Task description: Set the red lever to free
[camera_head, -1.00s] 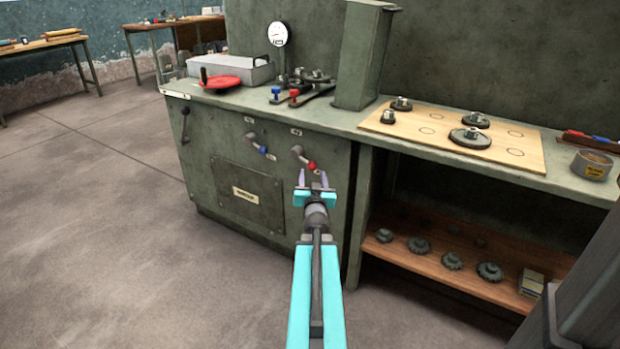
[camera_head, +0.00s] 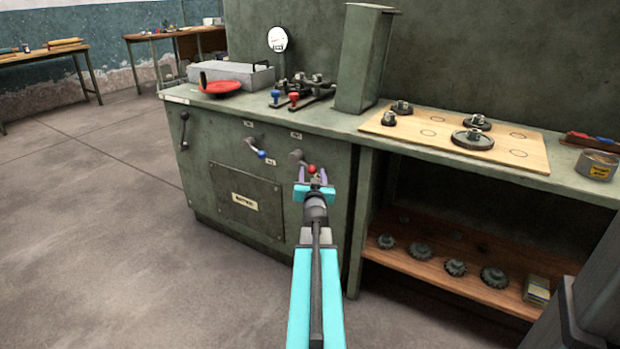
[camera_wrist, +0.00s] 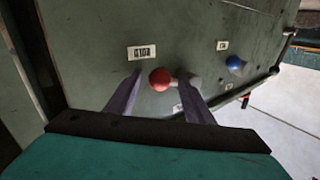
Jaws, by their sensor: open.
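The red lever (camera_head: 311,168) is on the front of the green cabinet, a grey arm with a red ball knob slanting down to the right from its pivot. In the wrist view its red knob (camera_wrist: 160,79) shows between the two fingertips, with small labels beside it. My gripper (camera_head: 315,174) is open and in front of the lever. The fingers (camera_wrist: 158,92) stand either side of the knob in that view; whether they touch it cannot be told. The label wording is too small to read.
A blue-knobbed lever (camera_head: 260,154) is left of the red one, and a dark handle (camera_head: 184,130) is further left. Smaller red (camera_head: 293,98) and blue (camera_head: 275,96) handles stand on the bench top. An open shelf (camera_head: 440,262) with gears is at right. The floor at left is clear.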

